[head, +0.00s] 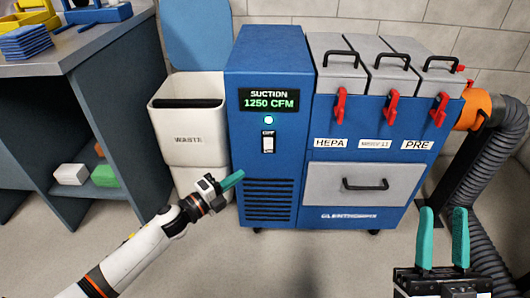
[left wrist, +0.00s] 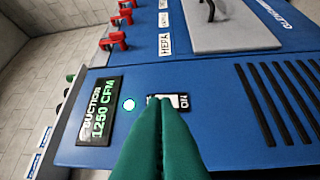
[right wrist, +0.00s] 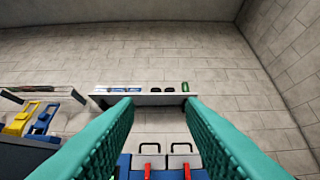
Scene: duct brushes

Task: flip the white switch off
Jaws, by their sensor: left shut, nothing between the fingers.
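The white switch (head: 268,145) sits on the front of the blue suction unit (head: 268,75), below a lit green light (head: 268,119) and a display reading 1250 CFM. My left gripper (head: 238,175) is shut and empty, below and left of the switch in the head view. I cannot tell the exact gap. My right gripper (head: 443,240) is open and empty, in front of the unit's right side.
A white waste bin (head: 190,150) stands left of the unit, behind my left gripper. A workbench (head: 75,55) is at the far left. A grey hose (head: 478,165) curves down on the right. The floor in front of the unit is clear.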

